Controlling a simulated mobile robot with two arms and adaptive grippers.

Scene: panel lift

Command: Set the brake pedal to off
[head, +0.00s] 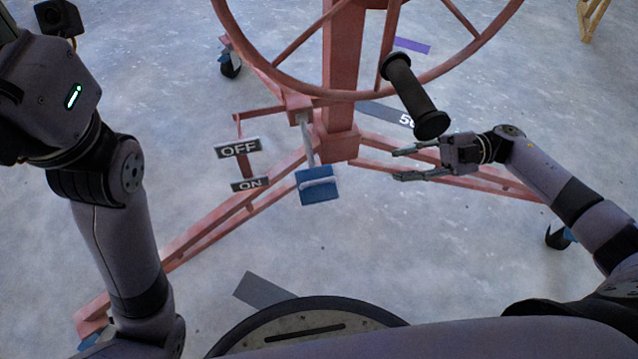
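The blue brake pedal (319,187) hangs on a grey lever in front of the red lift's central post (341,80). To its left a red bracket carries an OFF sign (238,148) above an ON sign (250,184). The pedal sits at about the height of the ON sign in the picture. My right gripper (400,163) is open and empty, right of the pedal and apart from it, with its fingers pointing left below the black wheel handle (414,97). My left arm comes in at the left; its gripper is not in view.
The large red wheel (290,80) with its black handle spans the top above the pedal. Red base legs (200,232) spread left and right with casters (230,64) at their ends. Bare concrete floor (420,250) lies in front. A wooden stand (592,18) is at the far right.

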